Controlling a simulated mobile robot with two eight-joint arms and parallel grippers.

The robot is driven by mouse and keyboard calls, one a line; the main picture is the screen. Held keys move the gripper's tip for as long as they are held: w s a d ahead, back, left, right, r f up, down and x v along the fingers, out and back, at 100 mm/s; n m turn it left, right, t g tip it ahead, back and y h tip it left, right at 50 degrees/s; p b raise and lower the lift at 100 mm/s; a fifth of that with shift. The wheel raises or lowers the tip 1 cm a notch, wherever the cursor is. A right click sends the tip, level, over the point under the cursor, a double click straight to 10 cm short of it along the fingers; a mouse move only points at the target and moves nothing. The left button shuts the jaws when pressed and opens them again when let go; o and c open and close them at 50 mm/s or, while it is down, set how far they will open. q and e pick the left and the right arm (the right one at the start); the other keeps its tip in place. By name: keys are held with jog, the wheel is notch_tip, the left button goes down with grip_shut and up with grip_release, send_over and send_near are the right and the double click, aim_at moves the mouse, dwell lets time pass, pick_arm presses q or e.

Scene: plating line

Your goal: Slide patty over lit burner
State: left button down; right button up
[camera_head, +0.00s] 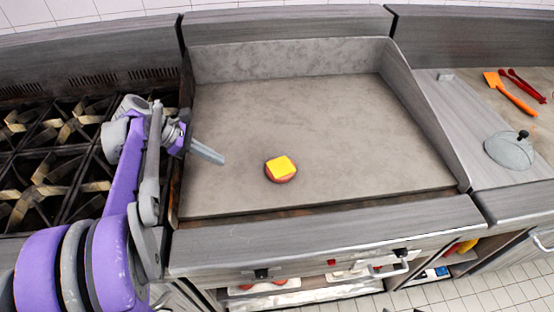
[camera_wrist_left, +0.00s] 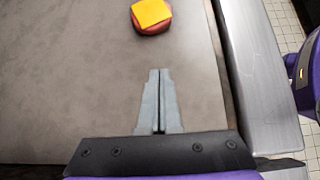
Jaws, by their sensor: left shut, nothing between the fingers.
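The patty (camera_head: 281,176) lies on the flat grey griddle (camera_head: 330,120), near its front and left of the middle. A square yellow cheese slice (camera_head: 284,166) rests on top of it. My left gripper (camera_head: 221,160) is over the left part of the griddle, to the left of the patty and apart from it. Its fingers are shut and empty. In the left wrist view the patty (camera_wrist_left: 153,30) is ahead of the shut fingertips (camera_wrist_left: 160,72), with a gap between. No flame shows, so I cannot tell which burner is lit. My right gripper is not in view.
A stove with black grates (camera_head: 45,150) stands to the left, partly behind my left arm. Raised walls edge the griddle at the back and right. An orange spatula (camera_head: 510,92), red utensils and a grey dome lid (camera_head: 510,150) lie on the right counter. The griddle is otherwise clear.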

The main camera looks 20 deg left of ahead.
pick_arm(q)
jog(key=shift+w, duration=0.1)
jog(key=shift+d+f, duration=0.15)
jog(key=shift+f, duration=0.1)
jog(key=x, duration=0.8)
jog(key=shift+d+f, duration=0.15)
jog(key=w+d, duration=0.1)
jog(key=d, duration=0.2)
jog(key=shift+w+f, duration=0.15)
jog(key=shift+w, duration=0.25)
jog(key=shift+w+d, duration=0.25)
jog(key=shift+d, duration=0.1)
jog(key=w+d, duration=0.4)
jog(key=d, duration=0.4)
jog(key=w+d, duration=0.5)
jog(key=d, duration=0.2)
jog(key=w+d, duration=0.5)
jog(key=d, duration=0.3)
jog(key=shift+w+d, duration=0.2)
jog(key=shift+d, duration=0.1)
jog(key=shift+a, duration=0.1)
